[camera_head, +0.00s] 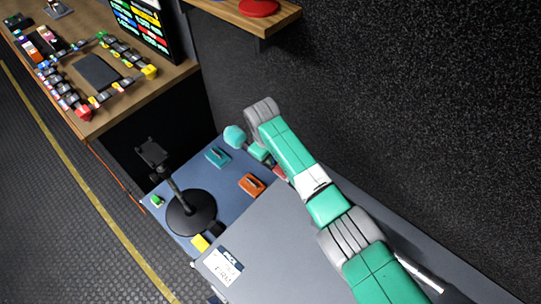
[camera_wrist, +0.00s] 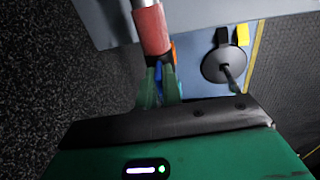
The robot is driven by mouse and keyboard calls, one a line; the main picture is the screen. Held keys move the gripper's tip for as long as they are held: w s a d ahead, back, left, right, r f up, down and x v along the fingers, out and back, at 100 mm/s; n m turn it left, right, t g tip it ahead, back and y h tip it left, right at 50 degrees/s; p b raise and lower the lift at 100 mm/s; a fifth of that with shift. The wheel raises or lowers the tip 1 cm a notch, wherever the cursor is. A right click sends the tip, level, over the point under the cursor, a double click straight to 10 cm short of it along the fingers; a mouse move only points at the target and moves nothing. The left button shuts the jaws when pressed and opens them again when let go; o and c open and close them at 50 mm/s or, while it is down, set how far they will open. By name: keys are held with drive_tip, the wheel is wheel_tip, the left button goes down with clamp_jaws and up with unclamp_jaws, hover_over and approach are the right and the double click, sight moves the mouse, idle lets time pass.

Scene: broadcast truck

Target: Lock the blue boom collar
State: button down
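The boom shows in the wrist view as a pole with a red grip section (camera_wrist: 151,30). A blue piece (camera_wrist: 158,72), seemingly the collar, sits just below the grip. My gripper (camera_wrist: 160,84) has its green fingers on either side of this blue piece. I cannot tell whether they touch it. In the head view my arm reaches over the grey case, and a bit of the red grip (camera_head: 281,172) shows beside my wrist. The collar and fingertips are hidden or too small there. A pale rod (camera_head: 418,271), likely the boom, shows behind my arm.
A black stand with a round base (camera_head: 190,214) rises from the blue mat. A teal clamp-like piece (camera_head: 217,157), an orange one (camera_head: 251,184) and a yellow block (camera_head: 200,242) lie there. A dark wall borders the right; a wooden console (camera_head: 150,88) stands upper left, a shelf (camera_head: 236,18) above.

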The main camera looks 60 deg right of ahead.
drive_tip(key=shift+s+d+y+b, duration=0.1)
drive_tip(key=shift+d+y+b, duration=0.3)
drive_tip(key=shift+y, duration=0.5)
drive_tip(key=c, duration=1.6)
unclamp_jaws()
drive_tip(key=shift+o, duration=0.2)
wheel_tip(320, 180, up, 8)
drive_tip(key=p, duration=0.1)
drive_tip(key=shift+p, duration=0.4)
drive_tip(key=shift+f, duration=0.1)
